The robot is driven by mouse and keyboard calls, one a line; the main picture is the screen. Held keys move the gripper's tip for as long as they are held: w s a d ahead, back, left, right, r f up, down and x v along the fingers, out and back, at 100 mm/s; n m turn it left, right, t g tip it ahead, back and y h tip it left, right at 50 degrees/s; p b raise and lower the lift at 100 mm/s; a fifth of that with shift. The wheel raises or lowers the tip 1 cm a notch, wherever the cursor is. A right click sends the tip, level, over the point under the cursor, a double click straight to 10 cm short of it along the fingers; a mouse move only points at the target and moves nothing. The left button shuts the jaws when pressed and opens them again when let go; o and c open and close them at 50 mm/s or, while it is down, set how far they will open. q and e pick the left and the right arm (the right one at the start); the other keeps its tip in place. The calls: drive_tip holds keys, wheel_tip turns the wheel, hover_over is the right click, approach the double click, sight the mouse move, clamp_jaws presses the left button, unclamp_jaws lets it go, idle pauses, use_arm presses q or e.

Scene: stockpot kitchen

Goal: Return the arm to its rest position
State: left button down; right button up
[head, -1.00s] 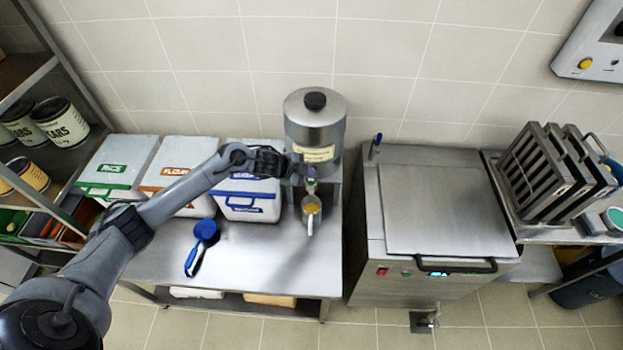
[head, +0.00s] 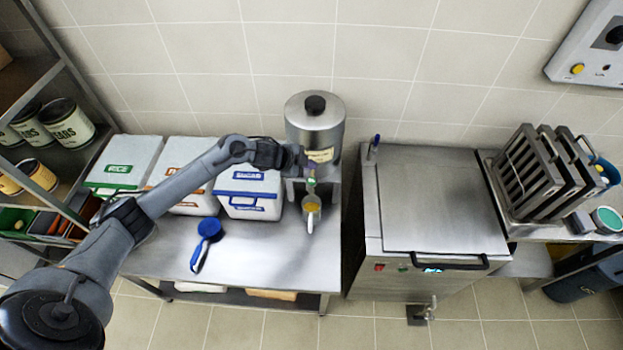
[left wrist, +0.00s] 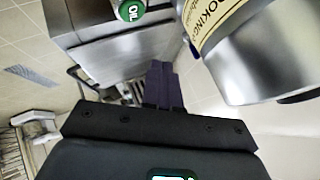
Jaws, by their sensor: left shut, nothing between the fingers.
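My left arm reaches in from the left in the head view. Its gripper (head: 304,162) is in front of the steel dispenser (head: 315,122), just above the dispenser's outlet. In the left wrist view the gripper's dark fingers (left wrist: 163,85) are together with nothing between them. The dispenser's steel body with its label shows close by in the left wrist view (left wrist: 245,50). My right gripper is not in view.
White bins (head: 248,192) stand on the steel table (head: 255,260) left of the dispenser. A blue scoop (head: 205,240) lies on the table. A steel appliance (head: 440,210) stands to the right, with a rack (head: 540,175) beyond it. A shelf with cans (head: 66,123) is at the left.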

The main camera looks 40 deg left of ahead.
use_arm(q)
drive_tip(key=shift+f, duration=0.1)
drive_tip(key=s+d+f+g+h+p, duration=0.2)
drive_tip(key=s+d+f+p, duration=0.1)
drive_tip(key=s+d+f, duration=0.95)
drive_tip(key=s+d+r+n+p, duration=0.2)
drive_tip(key=s+d+r+n, duration=0.1)
drive_tip(key=s+d, duration=0.65)
drive_tip(key=s+d+r+n+y+p, duration=0.1)
drive_tip(key=s+d+r+n+p, duration=0.2)
drive_tip(key=r, duration=0.4)
drive_tip(key=s+a+r+n+g+y, duration=0.3)
drive_tip(key=s+a+r+n, duration=0.1)
drive_tip(key=s+a+r, duration=0.4)
drive_tip(key=shift+s+r+n+y+b, duration=0.15)
drive_tip(key=shift+r+n+y+b, duration=0.25)
drive_tip(key=shift+b, duration=0.05)
